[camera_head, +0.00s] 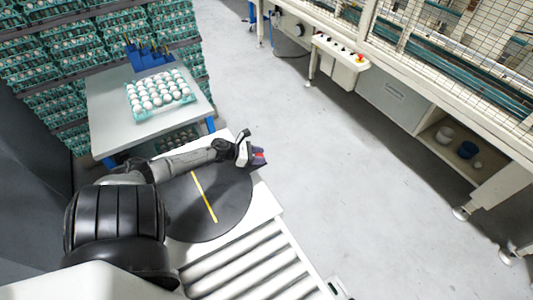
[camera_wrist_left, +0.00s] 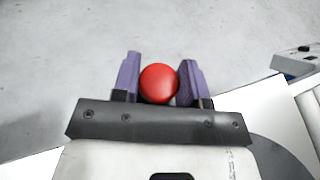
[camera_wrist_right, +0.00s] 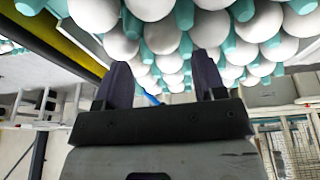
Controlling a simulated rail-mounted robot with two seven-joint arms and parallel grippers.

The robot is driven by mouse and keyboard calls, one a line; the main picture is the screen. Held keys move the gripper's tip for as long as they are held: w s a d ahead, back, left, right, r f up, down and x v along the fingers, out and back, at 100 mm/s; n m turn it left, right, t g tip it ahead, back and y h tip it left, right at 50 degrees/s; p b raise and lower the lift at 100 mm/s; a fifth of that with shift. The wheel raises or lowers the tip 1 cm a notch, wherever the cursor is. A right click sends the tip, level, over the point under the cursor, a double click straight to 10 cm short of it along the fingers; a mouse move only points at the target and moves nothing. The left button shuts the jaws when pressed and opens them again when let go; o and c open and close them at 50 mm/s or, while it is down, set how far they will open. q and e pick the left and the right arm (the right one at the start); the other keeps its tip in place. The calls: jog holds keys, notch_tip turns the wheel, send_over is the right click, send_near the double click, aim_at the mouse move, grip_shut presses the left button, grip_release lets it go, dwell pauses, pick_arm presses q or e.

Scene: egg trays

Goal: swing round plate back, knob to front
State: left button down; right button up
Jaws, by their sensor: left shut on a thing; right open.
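The round plate (camera_head: 232,195) is a dark disc with a yellow stripe across it, set in a white table. My left gripper (camera_head: 259,157) is at the plate's far right edge. In the left wrist view its purple fingers (camera_wrist_left: 160,80) are shut on the round red knob (camera_wrist_left: 159,83), one on each side. Only a little red shows at the gripper in the head view. My right gripper (camera_wrist_right: 165,82) is open in the right wrist view, with nothing seen held between its fingers.
White rollers (camera_head: 240,262) adjoin the plate's table at the front. A side table (camera_head: 108,112) behind holds a teal tray of eggs (camera_head: 136,114) and a blue rack (camera_head: 150,60). White eggs in teal trays (camera_wrist_right: 150,35) are close to my right gripper. Floor to the right is clear.

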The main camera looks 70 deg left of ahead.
pick_arm(q)
jog(key=shift+d, duration=0.25)
jog(key=shift+w, duration=0.1)
pick_arm(e)
jog(key=shift+d, duration=0.1)
pick_arm(q)
jog(key=c, duration=1.1)
grip_release()
jog(key=o, duration=0.4)
jog(key=shift+d, duration=0.15)
pick_arm(e)
jog(key=shift+s+d, duration=0.1)
jog(key=shift+d, duration=0.15)
jog(key=shift+a, duration=0.1)
pick_arm(q)
jog(key=p+v, duration=0.1)
jog(key=v, duration=1.1)
jog(key=shift+a+r, duration=0.15)
jog(key=shift+a, duration=0.1)
pick_arm(e)
jog(key=shift+a+r, duration=0.15)
jog(key=shift+r, duration=0.65)
pick_arm(q)
jog(key=shift+p+v, duration=0.3)
jog(key=shift+v, duration=0.6)
